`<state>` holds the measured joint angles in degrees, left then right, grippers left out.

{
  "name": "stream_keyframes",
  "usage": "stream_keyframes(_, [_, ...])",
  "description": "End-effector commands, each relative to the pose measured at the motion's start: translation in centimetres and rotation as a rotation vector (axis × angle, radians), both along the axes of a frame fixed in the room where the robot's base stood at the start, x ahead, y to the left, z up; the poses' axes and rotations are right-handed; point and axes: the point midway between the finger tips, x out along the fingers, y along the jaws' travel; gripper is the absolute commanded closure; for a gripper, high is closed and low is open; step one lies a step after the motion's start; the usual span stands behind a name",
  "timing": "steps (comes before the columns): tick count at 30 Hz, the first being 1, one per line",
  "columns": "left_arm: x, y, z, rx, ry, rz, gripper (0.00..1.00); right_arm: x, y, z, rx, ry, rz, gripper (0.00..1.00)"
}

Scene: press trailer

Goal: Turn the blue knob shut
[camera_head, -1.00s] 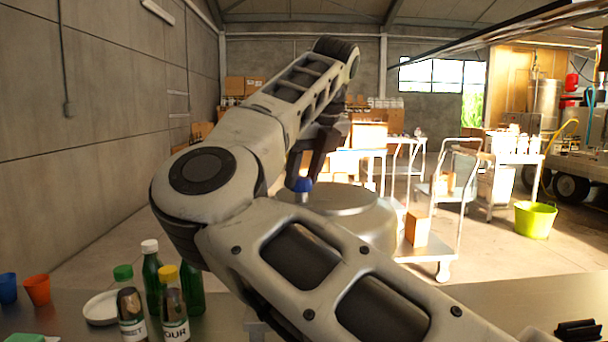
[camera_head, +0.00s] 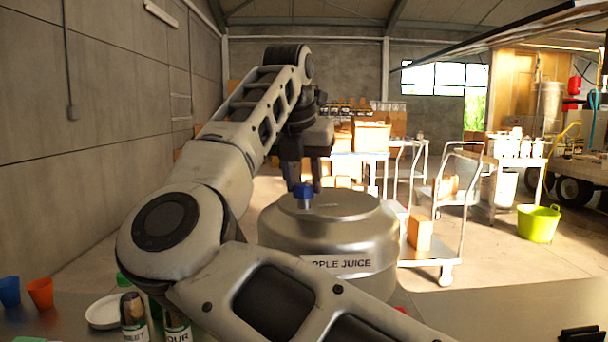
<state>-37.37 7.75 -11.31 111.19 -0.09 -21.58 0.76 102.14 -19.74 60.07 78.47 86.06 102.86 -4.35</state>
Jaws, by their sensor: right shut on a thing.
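The blue knob (camera_head: 303,190) sits on top of a round metal tank (camera_head: 335,230) labelled as apple juice, its first letters hidden by my arm. My right gripper (camera_head: 304,180) points down from above, with its dark fingers on both sides of the knob. It is shut on the knob, whose upper part is partly hidden between the fingers. My right arm crosses the picture and covers the tank's lower left side. My left gripper is not in view.
Bottles (camera_head: 176,328), a white plate (camera_head: 104,311), an orange cup (camera_head: 40,293) and a blue cup (camera_head: 9,291) stand at the lower left. A trolley (camera_head: 440,252) and a green tub (camera_head: 538,222) are behind to the right.

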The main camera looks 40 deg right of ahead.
Motion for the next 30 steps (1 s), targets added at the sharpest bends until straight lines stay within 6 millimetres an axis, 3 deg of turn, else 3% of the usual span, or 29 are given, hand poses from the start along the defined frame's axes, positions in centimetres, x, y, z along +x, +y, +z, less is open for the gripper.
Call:
stream_keyframes(15, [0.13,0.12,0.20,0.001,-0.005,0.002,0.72,0.24,0.00,0.16,-0.004,-0.004,-0.383,0.90])
stream_keyframes(30, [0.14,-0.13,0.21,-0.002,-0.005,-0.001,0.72,0.29,0.04,0.16,-0.002,-0.005,-0.479,0.90])
